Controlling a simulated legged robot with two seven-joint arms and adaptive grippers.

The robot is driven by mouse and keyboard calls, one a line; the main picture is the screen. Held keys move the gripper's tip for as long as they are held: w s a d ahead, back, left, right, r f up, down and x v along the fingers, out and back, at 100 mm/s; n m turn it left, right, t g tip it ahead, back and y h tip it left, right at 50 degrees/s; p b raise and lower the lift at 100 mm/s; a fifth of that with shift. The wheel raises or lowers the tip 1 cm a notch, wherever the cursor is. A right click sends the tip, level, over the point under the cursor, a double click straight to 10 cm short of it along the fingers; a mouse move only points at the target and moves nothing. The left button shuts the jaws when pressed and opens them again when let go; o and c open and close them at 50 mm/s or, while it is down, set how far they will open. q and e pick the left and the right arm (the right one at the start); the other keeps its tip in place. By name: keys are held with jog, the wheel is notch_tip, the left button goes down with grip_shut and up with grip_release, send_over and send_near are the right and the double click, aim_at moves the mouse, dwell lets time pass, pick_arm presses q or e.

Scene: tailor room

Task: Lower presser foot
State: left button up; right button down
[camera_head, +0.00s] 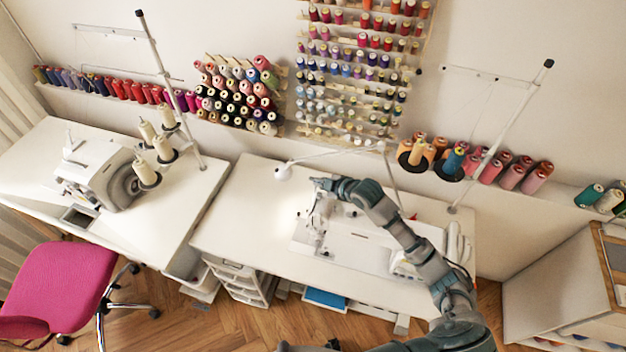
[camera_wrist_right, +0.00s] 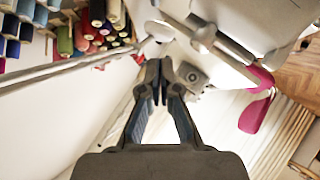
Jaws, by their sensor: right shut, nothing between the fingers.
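The white sewing machine (camera_head: 345,246) sits on the middle table, its needle end at the left. The presser foot is too small to make out in the head view and I cannot tell whether it is up or down. My right gripper (camera_head: 318,184) is above and behind the machine's needle end. In the right wrist view the fingers (camera_wrist_right: 158,88) are shut and empty, close to a pale metal part with a round bolt (camera_wrist_right: 193,76); I cannot tell whether they touch. My left gripper is in neither view.
A thread stand pole (camera_head: 505,130) rises at the table's back right. Another machine (camera_head: 95,172) stands on the left table. The middle table's left part is clear.

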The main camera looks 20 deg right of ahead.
aim_at(311, 178)
jog(key=x, duration=0.5)
jog(key=shift+w+d+f, duration=0.1)
jog(key=shift+w+f, duration=0.05)
jog(key=shift+f, duration=0.05)
jog(key=w+d+f, duration=0.2)
jog(key=f, duration=0.1)
jog(key=shift+w+d+f+p, duration=0.1)
jog(key=shift+d+f+p, duration=0.05)
jog(key=shift+d+p, duration=0.25)
jog(key=shift+w+a+f+m+g+b, duration=0.1)
jog(key=shift+w+f+m+g+b, duration=0.2)
jog(key=shift+w+f, duration=0.2)
jog(key=shift+w+d+f+m+g+y+b, duration=0.4)
jog(key=shift+w+d+f+g+y+b, duration=0.15)
jog(key=shift+f+g+b, duration=0.3)
pick_arm(q)
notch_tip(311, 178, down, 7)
jog(key=b, duration=0.5)
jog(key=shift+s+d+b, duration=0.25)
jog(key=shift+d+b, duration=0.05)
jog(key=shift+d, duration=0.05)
pick_arm(e)
jog(key=shift+w+d+f+m+g+y, duration=0.15)
jog(key=shift+w+f+m+g+y, duration=0.7)
jog(key=shift+g, duration=0.5)
